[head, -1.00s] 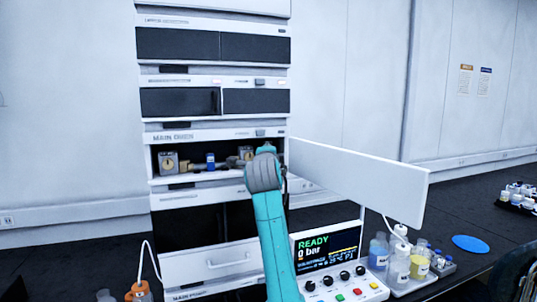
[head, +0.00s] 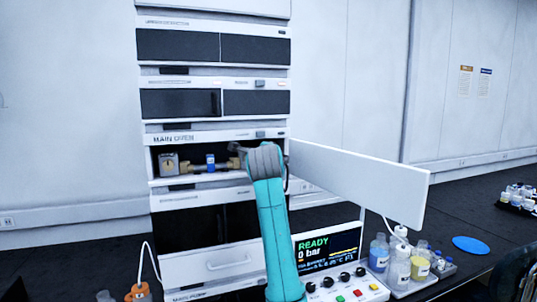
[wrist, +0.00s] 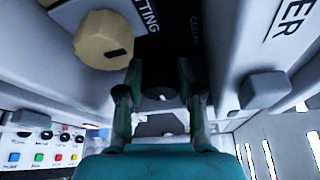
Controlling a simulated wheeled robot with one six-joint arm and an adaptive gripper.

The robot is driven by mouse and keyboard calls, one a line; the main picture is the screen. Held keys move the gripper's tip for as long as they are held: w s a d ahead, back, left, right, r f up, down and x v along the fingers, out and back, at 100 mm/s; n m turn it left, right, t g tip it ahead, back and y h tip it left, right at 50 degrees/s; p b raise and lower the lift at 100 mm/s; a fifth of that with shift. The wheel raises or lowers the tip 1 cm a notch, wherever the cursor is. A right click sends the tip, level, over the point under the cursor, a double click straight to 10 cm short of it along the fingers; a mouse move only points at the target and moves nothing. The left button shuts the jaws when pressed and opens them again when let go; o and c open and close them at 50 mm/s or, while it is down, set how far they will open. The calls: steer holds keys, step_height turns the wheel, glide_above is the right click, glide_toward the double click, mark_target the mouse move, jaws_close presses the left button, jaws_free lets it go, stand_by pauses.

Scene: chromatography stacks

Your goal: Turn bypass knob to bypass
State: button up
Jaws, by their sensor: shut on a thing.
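In the wrist view my gripper (wrist: 160,80) has a finger on each side of a dark rounded knob (wrist: 160,97) with a small pale mark, and is shut on it. I take this to be the bypass knob; its label and the position it points to cannot be read. In the head view my teal and grey arm reaches to the right side of the open bay marked MAIN OVEN (head: 175,139), hiding the fingertips and knob.
A tan knob (wrist: 103,38) is close on the left in the wrist view. A boxed dial (head: 168,163) and a blue part (head: 210,160) stand in the bay. An open white door (head: 360,183) sticks out on the right. Below is a control panel (head: 345,287).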

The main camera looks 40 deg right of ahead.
steer(key=shift+f, duration=0.1)
steer(key=o, duration=0.9)
steer(key=v, duration=1.2)
